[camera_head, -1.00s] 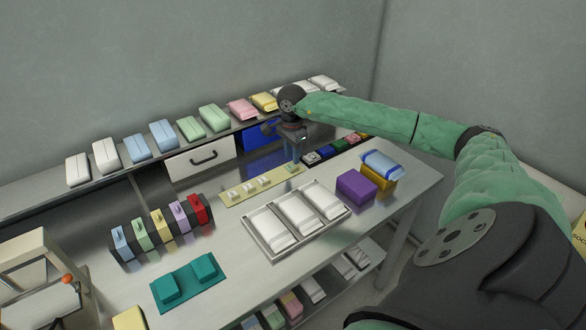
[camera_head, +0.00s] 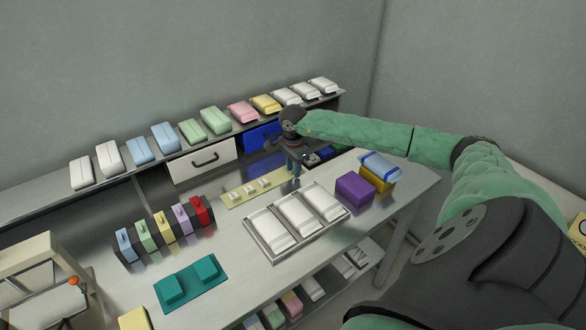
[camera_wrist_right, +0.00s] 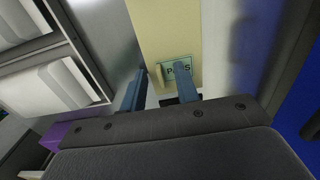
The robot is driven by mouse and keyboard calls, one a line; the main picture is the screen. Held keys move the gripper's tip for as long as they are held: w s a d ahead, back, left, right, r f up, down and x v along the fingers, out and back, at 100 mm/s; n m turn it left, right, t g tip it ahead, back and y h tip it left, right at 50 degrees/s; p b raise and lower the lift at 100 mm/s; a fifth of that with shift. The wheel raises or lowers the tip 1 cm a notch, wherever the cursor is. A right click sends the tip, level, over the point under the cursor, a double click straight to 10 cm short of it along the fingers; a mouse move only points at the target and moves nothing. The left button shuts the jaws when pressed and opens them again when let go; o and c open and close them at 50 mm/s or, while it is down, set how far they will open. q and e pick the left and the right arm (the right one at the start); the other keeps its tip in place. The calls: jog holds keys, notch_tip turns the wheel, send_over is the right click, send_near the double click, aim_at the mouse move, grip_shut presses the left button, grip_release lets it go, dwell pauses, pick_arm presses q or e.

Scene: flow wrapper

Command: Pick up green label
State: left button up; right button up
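The green label (camera_wrist_right: 168,76), a small pale green square with dark lettering, lies on the pale yellow strip (camera_wrist_right: 162,25) in the right wrist view. One finger of my right gripper (camera_wrist_right: 158,92) covers part of its lettering; the other finger stands apart to the left. The gripper is open, and I cannot tell whether the finger touches the label. In the head view my right gripper (camera_head: 296,172) points down at the right end of the yellow strip (camera_head: 232,201) and hides the label there. My left gripper is not in view.
A tray (camera_head: 254,237) of white packs stands in front of the strip. Purple (camera_head: 354,188) and yellow blocks are to the right, with a blue-and-white pack (camera_head: 381,166) on top. Dark coloured blocks (camera_head: 312,159) sit just behind my right gripper. A teal mat (camera_head: 190,293) lies front left.

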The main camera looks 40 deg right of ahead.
grip_shut()
jog(key=shift+r, duration=0.1)
dwell(0.4)
